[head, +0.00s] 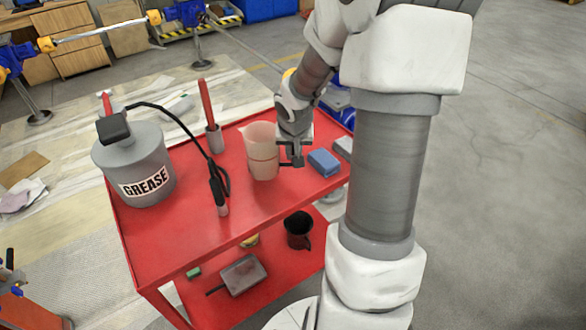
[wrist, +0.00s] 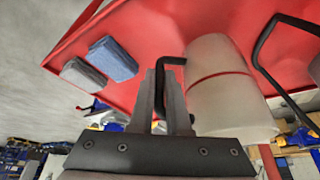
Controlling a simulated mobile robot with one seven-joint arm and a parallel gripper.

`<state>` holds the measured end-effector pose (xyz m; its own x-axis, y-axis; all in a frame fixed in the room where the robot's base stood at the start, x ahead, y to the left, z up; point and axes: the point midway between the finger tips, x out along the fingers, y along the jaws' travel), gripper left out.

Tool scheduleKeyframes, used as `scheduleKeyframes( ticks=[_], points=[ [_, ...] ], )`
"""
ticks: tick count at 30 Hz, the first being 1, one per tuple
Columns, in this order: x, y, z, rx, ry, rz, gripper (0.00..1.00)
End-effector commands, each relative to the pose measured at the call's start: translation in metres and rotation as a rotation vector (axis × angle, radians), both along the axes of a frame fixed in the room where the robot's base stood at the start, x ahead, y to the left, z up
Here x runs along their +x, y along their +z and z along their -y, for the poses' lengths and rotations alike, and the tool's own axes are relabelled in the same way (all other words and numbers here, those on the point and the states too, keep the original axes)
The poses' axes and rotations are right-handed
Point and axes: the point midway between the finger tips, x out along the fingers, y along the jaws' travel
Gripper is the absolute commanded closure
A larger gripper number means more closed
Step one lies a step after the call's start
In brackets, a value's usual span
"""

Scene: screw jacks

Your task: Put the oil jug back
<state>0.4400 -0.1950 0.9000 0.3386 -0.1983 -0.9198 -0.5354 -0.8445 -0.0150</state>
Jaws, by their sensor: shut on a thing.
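The oil jug (head: 262,150) is a translucent beige beaker-like jug, upright at the middle of the red cart's top. Whether its base touches the cart top or hangs just above it, I cannot tell. My gripper (head: 296,160) is at the jug's right side. In the wrist view my gripper (wrist: 163,88) has its two fingers closed around the jug's black handle (wrist: 172,61), and the pale jug body (wrist: 225,105) is right beside the fingers.
The red cart (head: 165,240) also carries a grey grease bucket (head: 135,165) with a black hose, a grey cup (head: 214,139) with a red-handled tool, a blue block (head: 323,162) and a grey block (head: 343,147). A dark mug (head: 298,230) stands on the lower shelf.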

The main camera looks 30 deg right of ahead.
Motion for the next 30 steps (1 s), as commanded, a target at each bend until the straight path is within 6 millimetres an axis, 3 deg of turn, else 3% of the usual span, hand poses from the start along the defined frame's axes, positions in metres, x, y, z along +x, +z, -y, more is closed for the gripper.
scheduleKeyframes(
  ticks=[9, 22, 23, 27, 30],
  points=[
    [0.002, -0.039, 0.000, 0.000, 0.001, 0.000, 1.00],
    [0.002, -0.044, 0.000, 0.000, 0.000, 0.002, 1.00],
    [0.001, -0.044, 0.000, 0.000, 0.000, 0.000, 0.84],
    [0.001, -0.043, 0.000, 0.000, 0.000, 0.000, 0.58],
    [0.001, -0.043, 0.000, 0.000, 0.000, 0.000, 0.55]
  ],
)
